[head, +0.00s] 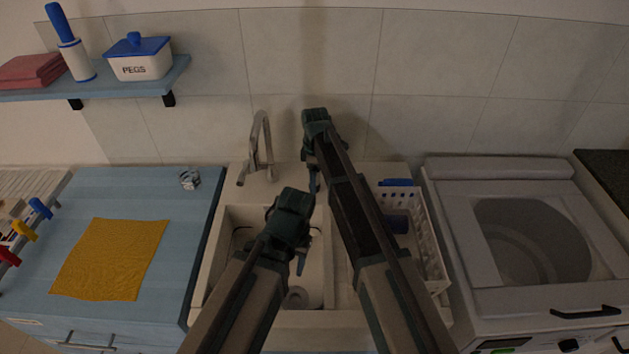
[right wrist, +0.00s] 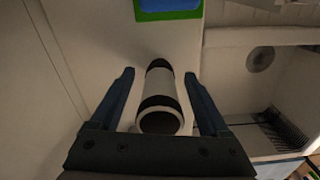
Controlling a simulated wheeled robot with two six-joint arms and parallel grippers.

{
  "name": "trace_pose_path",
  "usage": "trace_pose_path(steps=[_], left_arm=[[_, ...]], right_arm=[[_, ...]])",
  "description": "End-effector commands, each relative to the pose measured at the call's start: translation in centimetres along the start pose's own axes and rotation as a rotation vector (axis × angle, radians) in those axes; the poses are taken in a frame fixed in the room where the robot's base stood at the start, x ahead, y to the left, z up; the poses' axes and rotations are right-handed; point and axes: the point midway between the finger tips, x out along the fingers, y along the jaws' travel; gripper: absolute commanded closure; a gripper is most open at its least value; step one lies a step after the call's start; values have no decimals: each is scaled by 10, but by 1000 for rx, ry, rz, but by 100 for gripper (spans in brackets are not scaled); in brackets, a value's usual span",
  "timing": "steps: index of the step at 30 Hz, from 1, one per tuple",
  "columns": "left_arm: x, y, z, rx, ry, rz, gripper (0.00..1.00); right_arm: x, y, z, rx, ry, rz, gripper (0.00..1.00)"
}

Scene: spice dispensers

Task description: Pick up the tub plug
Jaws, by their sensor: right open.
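My right gripper (head: 314,183) reaches over the back ledge of the sink, to the right of the tap. In the right wrist view my right gripper (right wrist: 162,92) is open, with a short white tube with black bands (right wrist: 165,85) between its fingers and its hollow end towards the camera. I cannot tell whether this tube is the tub plug; the arm hides that spot in the head view. My left gripper (head: 301,264) hangs over the basin, its jaws unclear.
The white sink (head: 218,235) has a round drain (head: 296,297). A tap (head: 260,145) stands at its back. A white basket (head: 432,245) is right of my right arm. A washing machine (head: 455,240) stands further right. A yellow cloth (head: 110,260) lies on the blue counter.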

Motion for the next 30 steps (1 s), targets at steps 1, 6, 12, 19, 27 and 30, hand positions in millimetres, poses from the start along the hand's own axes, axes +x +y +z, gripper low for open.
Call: trace_pose_path(steps=[1, 6, 12, 19, 27, 30], left_arm=[[0, 0, 0, 0, 0, 0, 50], [0, 0, 0, 0, 0, 0, 50], [0, 0, 0, 0, 0, 0, 50], [0, 0, 0, 0, 0, 0, 50], [-3, 0, 0, 0, 0, 0, 50], [-6, -1, 0, 0, 0, 0, 50]], right_arm=[[0, 0, 0, 0, 0, 0, 26], [0, 0, 0, 0, 0, 0, 56], [0, 0, 0, 0, 0, 0, 92], [0, 0, 0, 0, 0, 0, 100], [-3, 0, 0, 0, 0, 0, 100], [-6, 0, 0, 0, 0, 0, 100]])
